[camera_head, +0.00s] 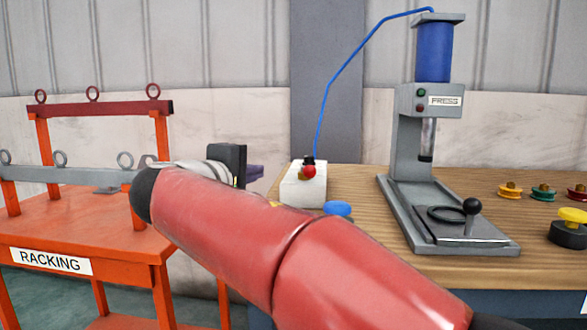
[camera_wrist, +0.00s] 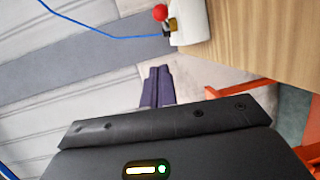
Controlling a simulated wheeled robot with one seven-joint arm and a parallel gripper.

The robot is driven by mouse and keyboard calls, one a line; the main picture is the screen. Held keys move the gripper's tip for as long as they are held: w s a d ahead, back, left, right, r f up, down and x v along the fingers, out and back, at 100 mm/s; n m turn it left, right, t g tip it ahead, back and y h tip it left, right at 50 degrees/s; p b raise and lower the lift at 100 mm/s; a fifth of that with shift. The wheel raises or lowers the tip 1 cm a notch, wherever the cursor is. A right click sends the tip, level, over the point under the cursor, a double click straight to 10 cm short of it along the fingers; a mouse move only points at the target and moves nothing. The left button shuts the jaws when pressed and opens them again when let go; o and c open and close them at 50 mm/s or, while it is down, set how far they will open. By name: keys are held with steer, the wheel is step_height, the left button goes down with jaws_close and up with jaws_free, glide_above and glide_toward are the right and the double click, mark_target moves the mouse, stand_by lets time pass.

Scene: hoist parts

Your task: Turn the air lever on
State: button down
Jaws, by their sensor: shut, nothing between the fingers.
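The air lever shows as a red knob (camera_head: 309,171) on a brass fitting on top of a white block (camera_head: 305,192) at the back left of the wooden table. A blue hose runs from it up to the press. The red knob also shows in the wrist view (camera_wrist: 160,13), at the top, beside the white block (camera_wrist: 192,22). My gripper (camera_head: 254,172) is left of the block in the head view, apart from it. In the wrist view its purple fingers (camera_wrist: 157,87) are shut together with nothing between them, below the knob.
A grey press (camera_head: 405,150) with a blue cylinder stands right of the block. A blue knob (camera_head: 338,209) sits in front of the block. Several coloured parts (camera_head: 543,192) lie at the right. An orange rack (camera_head: 90,235) labelled RACKING stands at the left.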

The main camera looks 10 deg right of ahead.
mark_target(315, 172)
steer(key=w+d+f+m+p, duration=0.1)
steer(key=w+d+f, duration=0.1)
steer(key=w+d, duration=0.5)
steer(key=shift+w+d+f+m+g, duration=0.15)
steer(key=shift+w+d+m+g, duration=0.25)
steer(key=shift+d, duration=0.65)
steer(key=shift+s+d, duration=0.1)
steer(key=shift+s+d+f+b, duration=0.15)
steer(key=shift+s+d+b, duration=0.1)
steer(key=shift+d+b, duration=0.4)
steer(key=shift+s+d+b, duration=0.2)
steer(key=shift+d+b, duration=0.7)
steer(key=shift+d, duration=0.05)
steer(key=shift+w+d+b, duration=0.1)
steer(key=shift+d+b, duration=0.75)
steer(key=shift+d, duration=1)
